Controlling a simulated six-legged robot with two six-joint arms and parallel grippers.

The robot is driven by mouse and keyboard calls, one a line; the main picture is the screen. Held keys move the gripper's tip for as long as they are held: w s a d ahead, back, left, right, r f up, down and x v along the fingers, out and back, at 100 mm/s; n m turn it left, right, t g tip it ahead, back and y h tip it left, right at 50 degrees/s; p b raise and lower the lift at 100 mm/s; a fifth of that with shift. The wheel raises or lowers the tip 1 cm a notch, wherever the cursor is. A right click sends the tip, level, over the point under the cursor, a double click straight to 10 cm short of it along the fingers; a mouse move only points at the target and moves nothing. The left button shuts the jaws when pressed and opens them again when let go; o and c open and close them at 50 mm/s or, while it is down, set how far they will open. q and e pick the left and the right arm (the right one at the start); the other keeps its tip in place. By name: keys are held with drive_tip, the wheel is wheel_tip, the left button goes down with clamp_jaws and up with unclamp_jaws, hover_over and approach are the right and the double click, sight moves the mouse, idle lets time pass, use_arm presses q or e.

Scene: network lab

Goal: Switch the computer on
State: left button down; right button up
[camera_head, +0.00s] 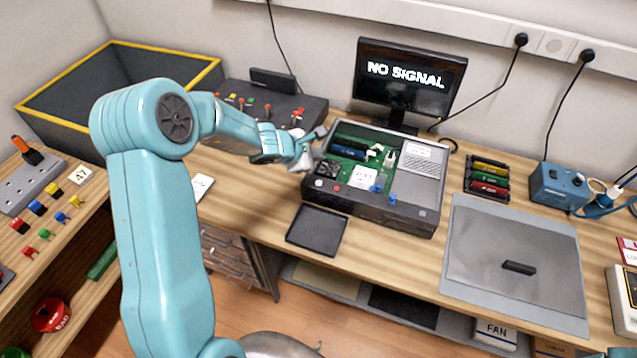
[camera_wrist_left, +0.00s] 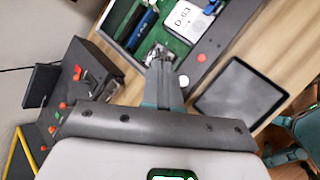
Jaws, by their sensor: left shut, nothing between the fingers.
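The computer (camera_head: 408,212) is an open grey case on the bench, with a green board inside and a label reading D-63. Its front panel has a white round button (camera_head: 319,183) and a red button (camera_head: 336,187). The monitor (camera_head: 405,78) behind it reads NO SIGNAL. My left gripper (camera_head: 313,150) is shut and empty, at the case's left end, above and behind the front buttons. In the left wrist view, the closed fingertips (camera_wrist_left: 158,56) overlap the case's end; the white button (camera_wrist_left: 184,80) and red button (camera_wrist_left: 201,57) lie to their right. Contact cannot be told. My right gripper is not in view.
A dark tray (camera_head: 317,230) lies in front of the case. A control box with levers (camera_head: 270,105) stands left of it. Coloured modules (camera_head: 487,178), a blue unit (camera_head: 558,186) and a grey mat (camera_head: 515,240) are to the right. A dark bin (camera_head: 60,115) stands at far left.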

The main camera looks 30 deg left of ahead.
use_arm(q)
drive_tip(key=b, duration=0.6)
hover_over(317, 185)
wheel_tip(317, 185, down, 8)
drive_tip(key=shift+s+r, duration=0.1)
drive_tip(key=shift+r, duration=0.15)
drive_tip(key=shift+w+f+b, duration=0.2)
drive_tip(key=shift+f+b, duration=0.2)
drive_tip(key=shift+f, duration=0.1)
drive_tip(key=shift+s+r, duration=0.15)
drive_tip(key=shift+r, duration=0.05)
drive_tip(key=shift+f, duration=0.1)
idle(0.6)
